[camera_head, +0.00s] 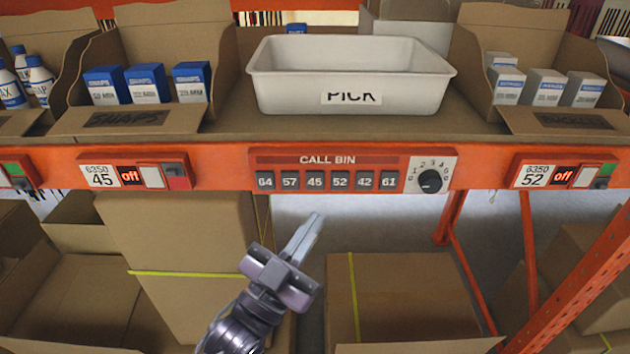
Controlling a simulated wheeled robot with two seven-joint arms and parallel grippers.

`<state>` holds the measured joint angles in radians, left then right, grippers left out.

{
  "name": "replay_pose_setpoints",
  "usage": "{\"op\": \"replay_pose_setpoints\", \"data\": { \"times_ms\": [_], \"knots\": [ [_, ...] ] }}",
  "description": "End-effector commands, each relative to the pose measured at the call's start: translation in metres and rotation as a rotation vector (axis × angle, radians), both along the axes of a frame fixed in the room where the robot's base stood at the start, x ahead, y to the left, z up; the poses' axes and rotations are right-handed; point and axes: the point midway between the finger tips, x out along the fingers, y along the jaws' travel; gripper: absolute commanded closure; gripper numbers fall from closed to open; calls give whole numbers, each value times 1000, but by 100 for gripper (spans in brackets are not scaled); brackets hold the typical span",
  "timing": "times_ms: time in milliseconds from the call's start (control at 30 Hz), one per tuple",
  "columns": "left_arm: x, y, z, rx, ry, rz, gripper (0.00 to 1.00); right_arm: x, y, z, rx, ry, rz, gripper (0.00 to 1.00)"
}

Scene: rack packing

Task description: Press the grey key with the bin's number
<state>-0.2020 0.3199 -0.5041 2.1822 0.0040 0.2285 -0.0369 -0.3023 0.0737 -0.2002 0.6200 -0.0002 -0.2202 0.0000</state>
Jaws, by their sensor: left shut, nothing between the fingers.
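The CALL BIN panel (328,160) is a red plate on the orange shelf beam. It carries a row of grey keys reading 64 (265,180), 57 (290,180), 45 (315,180), 52 (340,180), 42 (364,180) and 61 (388,180). A pale bin (352,80) labelled PICK stands on the shelf above; I see no number on it. My left gripper (314,219) is shut and empty, its fingertips pointing up, just below the 45 key in the picture and apart from the panel. My right gripper is not in view.
A black dial (431,181) sits right of the keys. Beam labels read 45 (102,175) at left and 52 (533,174) at right, each beside a display reading off. Cartons (180,260) fill the lower level. An orange upright (570,285) stands at right.

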Motion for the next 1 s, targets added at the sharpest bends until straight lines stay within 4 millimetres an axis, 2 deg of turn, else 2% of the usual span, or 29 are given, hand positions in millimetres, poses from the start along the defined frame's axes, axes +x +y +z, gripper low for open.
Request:
{"op": "replay_pose_setpoints", "data": {
  "times_ms": [200, 400, 600, 1000],
  "knots": [
    [33, 0, 0, 0, -2, 2, 100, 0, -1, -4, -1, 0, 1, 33],
    [55, 0, 0, 0, 0, 1, 100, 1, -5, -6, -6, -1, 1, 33],
    [64, 0, 0, -1, 2, 0, 100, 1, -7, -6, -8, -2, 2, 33],
    [64, 0, 0, -1, 2, 0, 100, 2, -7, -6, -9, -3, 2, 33]
  ]
}}
